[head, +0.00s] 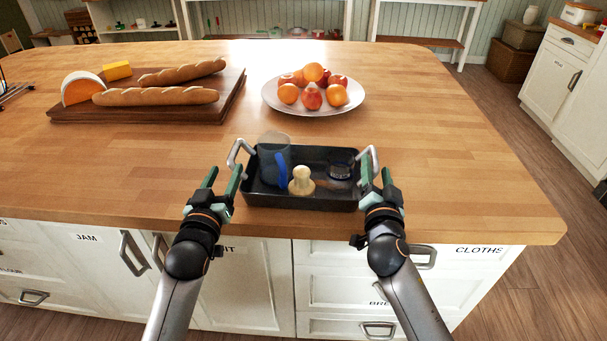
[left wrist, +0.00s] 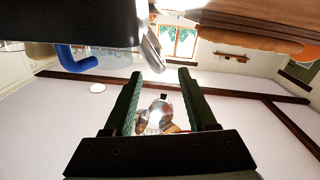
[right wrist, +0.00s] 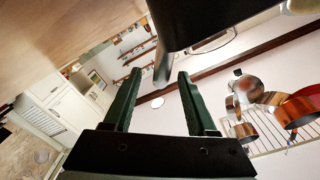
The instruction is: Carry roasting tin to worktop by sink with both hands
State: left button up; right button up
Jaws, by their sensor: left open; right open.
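The dark roasting tin (head: 315,200) sits on the wooden island near its front edge, with a silver loop handle at each end. In it are a clear jug with a blue handle (head: 282,178), a pale wooden knobbed thing (head: 301,180) and a small dark-rimmed round thing (head: 341,169). My left gripper (head: 222,178) is open at the left handle (head: 236,155); in the left wrist view this handle (left wrist: 152,52) shows just ahead of the fingertips. My right gripper (head: 376,172) is open at the right handle (head: 373,156), which shows between or just beyond the fingertips in the right wrist view (right wrist: 162,66).
A fruit plate (head: 270,98) stands behind the tin. A board (head: 75,112) with two baguettes, cheese and a yellow block lies at the back left. The island top is clear on the right. A white cabinet counter (head: 565,75) stands at far right across the floor.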

aim_at(230, 156)
pick_arm(q)
jog(key=shift+w+d, duration=0.2)
jog(key=shift+w, duration=1.35)
jog(key=shift+w+d, duration=0.2)
jog(key=shift+w, duration=1.35)
pick_arm(e)
jog(key=shift+w+d, duration=0.2)
jog(key=shift+w, duration=1.4)
jog(key=shift+w+d, duration=0.2)
jog(key=shift+w, duration=1.35)
pick_arm(q)
jog(key=shift+c, duration=0.4)
pick_arm(e)
jog(key=shift+c, duration=0.4)
pick_arm(q)
grip_shut()
pick_arm(e)
grip_shut()
pick_arm(q)
jog(key=shift+a+f, duration=0.15)
jog(key=shift+a, duration=0.05)
pick_arm(e)
jog(key=shift+d+f, duration=0.15)
pick_arm(q)
jog(key=shift+r, duration=0.25)
pick_arm(e)
jog(key=shift+r, duration=0.3)
